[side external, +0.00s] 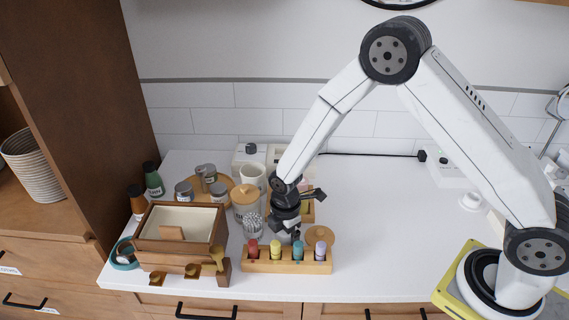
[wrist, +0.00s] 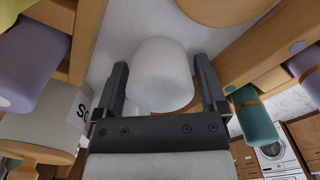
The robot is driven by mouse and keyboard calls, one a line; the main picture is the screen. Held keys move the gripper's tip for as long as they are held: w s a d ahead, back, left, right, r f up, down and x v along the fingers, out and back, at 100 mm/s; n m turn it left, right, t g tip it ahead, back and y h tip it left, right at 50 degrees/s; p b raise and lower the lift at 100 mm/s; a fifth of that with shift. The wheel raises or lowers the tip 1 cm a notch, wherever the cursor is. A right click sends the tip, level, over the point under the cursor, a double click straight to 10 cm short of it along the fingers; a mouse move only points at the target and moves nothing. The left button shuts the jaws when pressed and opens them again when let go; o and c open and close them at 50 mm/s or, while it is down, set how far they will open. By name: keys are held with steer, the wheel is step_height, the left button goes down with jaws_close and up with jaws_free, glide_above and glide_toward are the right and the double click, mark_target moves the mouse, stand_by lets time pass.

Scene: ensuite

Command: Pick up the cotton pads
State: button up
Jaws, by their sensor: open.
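A plain white, rounded cylinder, which looks like the cotton pads (wrist: 162,75), shows in the wrist view on the white counter between the two fingers. My gripper (wrist: 160,88) is open, with one dark finger on each side of it. There is a visible gap on the left; the right finger is close, and I cannot tell if it touches. In the side view my gripper (side external: 287,228) points down just behind the wooden bottle rack (side external: 287,267). The cotton pads are hidden there by the gripper and rack.
The rack holds red, yellow, teal (side external: 298,250) and lavender bottles. A round wooden lid (side external: 321,235) lies to the right. A glass jar of swabs (side external: 252,224) and a wooden box (side external: 180,244) stand to the left. The counter's right side (side external: 380,220) is mostly clear.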

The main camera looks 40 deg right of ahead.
steer(key=c, duration=1)
steer(key=shift+r, duration=0.2)
steer(key=shift+r, duration=0.95)
steer(key=s+d+r, duration=0.2)
steer(key=s+r, duration=0.8)
steer(key=s, duration=0.3)
steer(key=shift+s+d+r, duration=0.15)
steer(key=shift+s+r, duration=0.2)
steer(key=shift+s, duration=0.05)
steer(key=shift+w, duration=0.15)
